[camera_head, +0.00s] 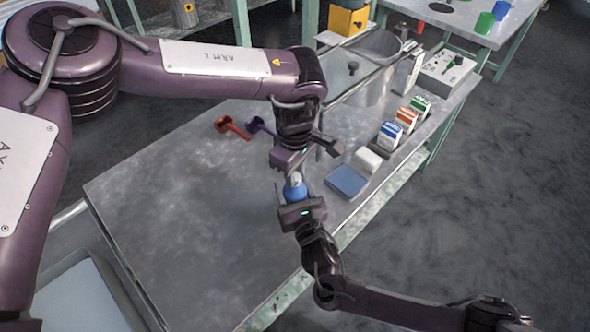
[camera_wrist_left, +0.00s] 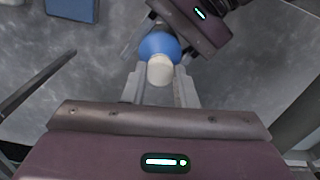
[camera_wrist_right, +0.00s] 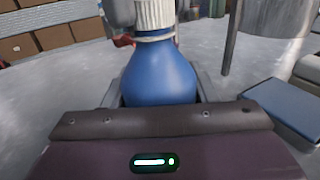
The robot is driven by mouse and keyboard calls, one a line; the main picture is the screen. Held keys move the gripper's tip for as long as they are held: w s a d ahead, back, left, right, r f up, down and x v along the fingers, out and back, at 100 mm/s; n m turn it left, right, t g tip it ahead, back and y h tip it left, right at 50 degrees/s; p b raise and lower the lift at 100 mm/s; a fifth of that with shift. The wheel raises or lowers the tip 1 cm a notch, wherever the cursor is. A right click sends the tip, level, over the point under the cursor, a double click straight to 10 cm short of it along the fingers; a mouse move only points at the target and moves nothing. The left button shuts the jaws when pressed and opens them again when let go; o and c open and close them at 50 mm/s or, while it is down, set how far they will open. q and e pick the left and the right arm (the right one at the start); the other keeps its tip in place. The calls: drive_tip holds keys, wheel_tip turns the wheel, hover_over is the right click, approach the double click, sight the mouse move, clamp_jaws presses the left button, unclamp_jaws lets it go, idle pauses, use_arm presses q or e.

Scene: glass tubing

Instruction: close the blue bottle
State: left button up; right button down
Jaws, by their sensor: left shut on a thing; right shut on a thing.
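The blue bottle (camera_head: 295,191) stands upright between my two grippers near the table's front edge, and it fills the middle of the right wrist view (camera_wrist_right: 160,75). My right gripper (camera_head: 295,198) is shut around its body. A white ribbed cap (camera_wrist_right: 155,14) sits at the top of the bottle's neck, and its pale top shows in the left wrist view (camera_wrist_left: 160,70). My left gripper (camera_wrist_left: 160,82) comes from above and is shut on the cap. The fingers partly hide the cap; I cannot tell how tightly it is seated.
A blue pad (camera_head: 347,181) and a white block (camera_head: 367,159) lie to the right. Small boxes (camera_head: 405,119) stand along the right edge. The left part of the metal table (camera_head: 170,210) is clear.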

use_arm(q)
drive_tip(key=m, duration=0.5)
drive_tip(key=shift+r, duration=0.1)
drive_tip(key=m, duration=0.2)
drive_tip(key=shift+d+m, duration=0.2)
drive_tip(key=shift+m, duration=0.1)
drive_tip(key=shift+a+m, duration=0.15)
drive_tip(key=shift+m, duration=0.95)
use_arm(e)
drive_tip(key=shift+a, duration=0.1)
use_arm(q)
drive_tip(key=o, duration=0.9)
drive_tip(key=shift+r, duration=2.2)
drive_tip(key=shift+n, duration=0.3)
